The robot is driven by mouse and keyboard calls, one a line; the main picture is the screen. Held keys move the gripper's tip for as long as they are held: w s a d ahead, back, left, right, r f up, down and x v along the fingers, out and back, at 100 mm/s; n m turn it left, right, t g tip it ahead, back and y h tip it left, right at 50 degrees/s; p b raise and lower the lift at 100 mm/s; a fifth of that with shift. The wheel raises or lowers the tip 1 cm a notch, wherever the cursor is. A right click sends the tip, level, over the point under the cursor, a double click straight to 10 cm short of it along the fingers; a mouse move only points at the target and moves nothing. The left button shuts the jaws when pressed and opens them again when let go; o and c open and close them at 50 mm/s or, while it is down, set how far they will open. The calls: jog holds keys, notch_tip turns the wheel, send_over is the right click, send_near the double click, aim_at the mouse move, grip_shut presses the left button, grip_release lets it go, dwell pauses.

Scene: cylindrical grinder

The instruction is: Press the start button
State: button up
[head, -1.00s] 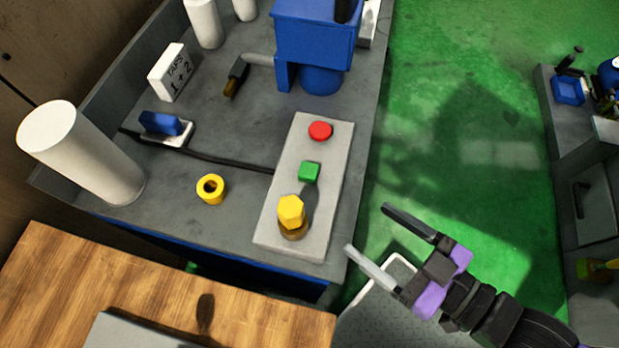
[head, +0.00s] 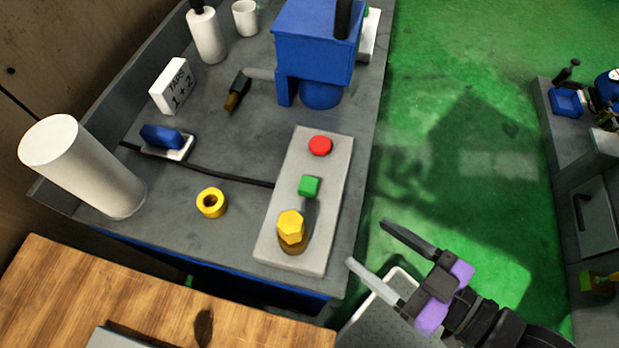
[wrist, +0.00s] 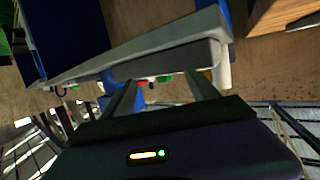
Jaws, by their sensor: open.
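A grey control panel (head: 277,255) lies on the grey workbench in the head view. It bears a round red button (head: 320,146) at the far end, a square green button (head: 308,187) in the middle and a yellow hexagonal knob (head: 291,226) at the near end. No label shows which is the start button. My gripper (head: 368,243) is open and empty, to the right of the panel's near end and apart from it. In the wrist view the two fingers (wrist: 160,88) stand apart, with small red and green spots beyond them.
A yellow ring (head: 211,203), a blue switch-like part (head: 163,136), a white cylinder (head: 75,160), a sign (head: 173,86) and a blue machine (head: 317,45) stand on the bench. A wooden table (head: 150,290) is in front.

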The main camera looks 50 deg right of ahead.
grip_shut()
dwell(1.5)
